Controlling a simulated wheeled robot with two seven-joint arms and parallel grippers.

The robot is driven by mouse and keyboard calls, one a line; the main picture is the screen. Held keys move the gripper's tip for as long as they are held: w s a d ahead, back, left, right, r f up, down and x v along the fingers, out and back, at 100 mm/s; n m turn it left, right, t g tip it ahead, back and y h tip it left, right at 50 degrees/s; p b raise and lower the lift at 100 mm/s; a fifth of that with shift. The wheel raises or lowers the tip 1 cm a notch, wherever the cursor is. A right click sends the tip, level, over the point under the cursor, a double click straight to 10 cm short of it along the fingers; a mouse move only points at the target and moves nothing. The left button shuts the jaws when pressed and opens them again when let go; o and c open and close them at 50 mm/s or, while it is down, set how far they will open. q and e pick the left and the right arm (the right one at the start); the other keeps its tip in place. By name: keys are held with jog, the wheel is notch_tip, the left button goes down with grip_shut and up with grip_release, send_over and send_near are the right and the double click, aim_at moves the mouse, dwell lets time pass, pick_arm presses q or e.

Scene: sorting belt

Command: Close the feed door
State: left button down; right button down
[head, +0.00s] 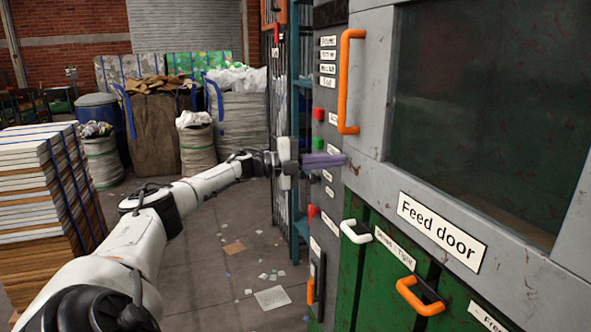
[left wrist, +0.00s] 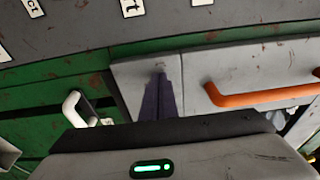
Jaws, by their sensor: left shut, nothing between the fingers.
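The feed door (head: 366,172) is a scuffed grey frame around a dark window, at the right of the head view. A "Feed door" label is on its lower rail, and an upright orange handle (head: 344,80) is on its left side. I cannot tell whether the door is fully shut. My left gripper (head: 343,160) is shut and empty, its purple-grey fingers at the door's left edge, below the handle. In the left wrist view the fingers (left wrist: 160,100) point at a grey panel, with an orange handle (left wrist: 262,96) to their right. Contact is unclear. My right gripper is not in view.
Green panels below the door carry a white handle (head: 355,231) and an orange handle (head: 419,296). A column with red and green buttons (head: 318,143) stands left of the door. Stacked boards (head: 40,190) and filled sacks (head: 155,135) stand further left. Scraps litter the open floor.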

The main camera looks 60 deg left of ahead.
pick_arm(q)
jog(key=b+v, duration=0.2)
jog(key=v, duration=0.7)
jog(key=shift+s+b, duration=0.35)
jog(key=shift+s, duration=0.05)
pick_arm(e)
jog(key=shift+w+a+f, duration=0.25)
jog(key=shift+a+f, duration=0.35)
